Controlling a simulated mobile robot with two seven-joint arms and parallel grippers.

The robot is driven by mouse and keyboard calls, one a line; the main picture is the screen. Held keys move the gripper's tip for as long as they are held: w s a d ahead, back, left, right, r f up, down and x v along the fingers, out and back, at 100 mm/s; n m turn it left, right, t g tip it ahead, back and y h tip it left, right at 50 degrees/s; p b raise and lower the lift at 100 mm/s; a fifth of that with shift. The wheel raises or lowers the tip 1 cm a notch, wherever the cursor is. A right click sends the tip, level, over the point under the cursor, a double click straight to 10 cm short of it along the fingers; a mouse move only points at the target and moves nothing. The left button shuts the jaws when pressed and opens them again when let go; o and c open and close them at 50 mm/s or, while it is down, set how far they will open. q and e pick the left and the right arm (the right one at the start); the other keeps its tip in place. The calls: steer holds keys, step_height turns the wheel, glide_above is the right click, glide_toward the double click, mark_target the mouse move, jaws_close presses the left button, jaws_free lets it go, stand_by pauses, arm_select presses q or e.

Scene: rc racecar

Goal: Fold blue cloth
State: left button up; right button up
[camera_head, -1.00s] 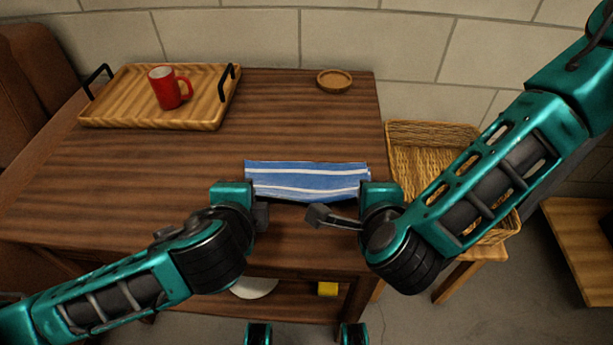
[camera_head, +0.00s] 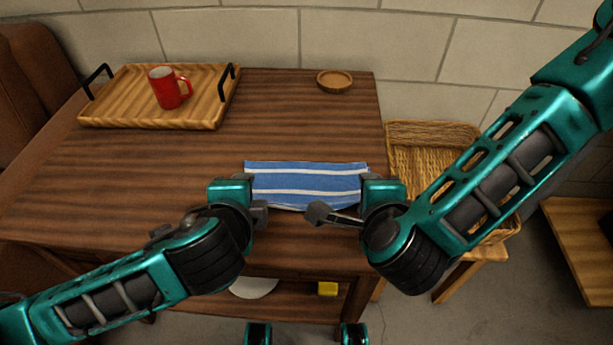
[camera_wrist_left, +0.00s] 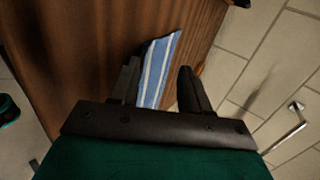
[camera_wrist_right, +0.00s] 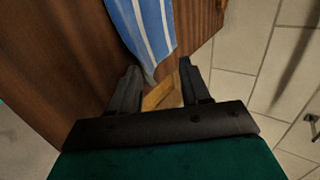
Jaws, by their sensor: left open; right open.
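The blue cloth (camera_head: 306,181) with white stripes lies as a wide, narrow band near the front edge of the table. My left gripper (camera_head: 262,212) is at its left front corner, and my right gripper (camera_head: 318,213) is at its right front side. In the left wrist view the cloth (camera_wrist_left: 156,72) reaches between the fingers of the open left gripper (camera_wrist_left: 160,85). In the right wrist view the cloth (camera_wrist_right: 146,30) ends just ahead of the open right gripper (camera_wrist_right: 160,82). Whether the fingers touch it cannot be told.
The wooden table (camera_head: 300,115) is clear behind the cloth. A wooden tray (camera_head: 125,100) with a red mug (camera_head: 166,88) stands at the back left. A small round wooden dish (camera_head: 334,81) is at the back right. A wicker basket (camera_head: 425,140) stands right of the table.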

arm_select(q)
steer(key=s+r, duration=0.3)
steer(key=r, duration=0.5)
steer(key=shift+s, duration=0.35)
arm_select(e)
steer(key=s+r, duration=0.3)
steer(key=r, duration=0.5)
steer(key=shift+s, duration=0.35)
steer(key=shift+f, duration=0.1)
